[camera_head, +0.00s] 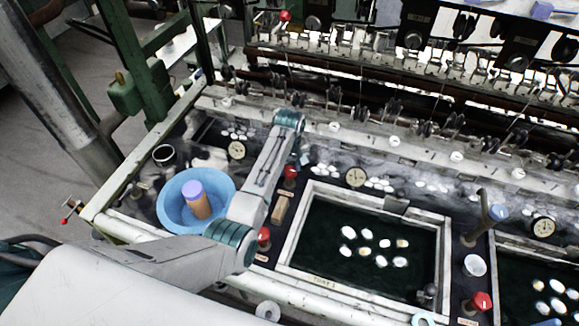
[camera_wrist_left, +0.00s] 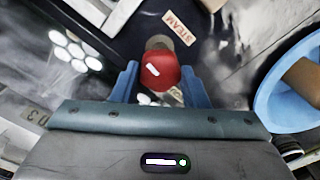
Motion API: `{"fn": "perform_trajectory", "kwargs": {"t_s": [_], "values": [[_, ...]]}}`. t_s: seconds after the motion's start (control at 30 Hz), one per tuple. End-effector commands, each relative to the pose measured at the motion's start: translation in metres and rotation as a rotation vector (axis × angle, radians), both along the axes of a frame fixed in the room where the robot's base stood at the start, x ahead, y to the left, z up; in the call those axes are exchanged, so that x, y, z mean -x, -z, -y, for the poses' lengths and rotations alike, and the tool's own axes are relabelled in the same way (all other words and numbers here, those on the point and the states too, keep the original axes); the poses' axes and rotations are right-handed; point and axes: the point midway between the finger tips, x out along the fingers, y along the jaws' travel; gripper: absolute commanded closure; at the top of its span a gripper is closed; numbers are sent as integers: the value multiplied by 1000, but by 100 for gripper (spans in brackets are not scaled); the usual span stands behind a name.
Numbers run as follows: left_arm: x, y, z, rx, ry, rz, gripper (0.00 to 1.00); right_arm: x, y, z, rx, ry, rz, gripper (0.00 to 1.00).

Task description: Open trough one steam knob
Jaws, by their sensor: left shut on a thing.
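A red knob (camera_wrist_left: 160,70) with a white mark on its face sits between the two blue fingers of my left gripper (camera_wrist_left: 160,85) in the left wrist view. A tan plate reading "STEAM" (camera_wrist_left: 180,27) lies just beyond it. In the head view this red knob (camera_head: 290,172) is left of the first trough (camera_head: 440,255), near its back corner. My left gripper (camera_head: 300,152) reaches down to it from the wrist and is shut on it; the fingers are partly hidden. My right gripper is not in view.
A blue basin (camera_head: 168,208) holding a brown cylinder with a purple top (camera_head: 197,200) stands left of my arm. Another red knob (camera_head: 263,237) is nearer me. White cocoons (camera_head: 365,234) float in the trough.

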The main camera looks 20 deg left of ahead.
Motion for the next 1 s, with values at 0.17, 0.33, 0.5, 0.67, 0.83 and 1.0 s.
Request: {"fn": "perform_trajectory", "kwargs": {"t_s": [0.17, 0.33, 0.5, 0.67, 0.83, 1.0], "values": [[-1, -2, 0, 0, -53, 4, 82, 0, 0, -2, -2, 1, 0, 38], [-1, -2, 0, 0, -74, 4, 82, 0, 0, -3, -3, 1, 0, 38], [-1, -2, 0, -1, -78, 4, 82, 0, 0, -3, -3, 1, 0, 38], [-1, -2, 0, -1, -77, 4, 82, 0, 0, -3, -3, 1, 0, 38], [-1, -2, 0, 0, -77, 4, 38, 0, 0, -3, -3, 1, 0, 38], [-1, -1, 0, 0, -76, 2, 38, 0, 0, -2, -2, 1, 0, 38]]}}
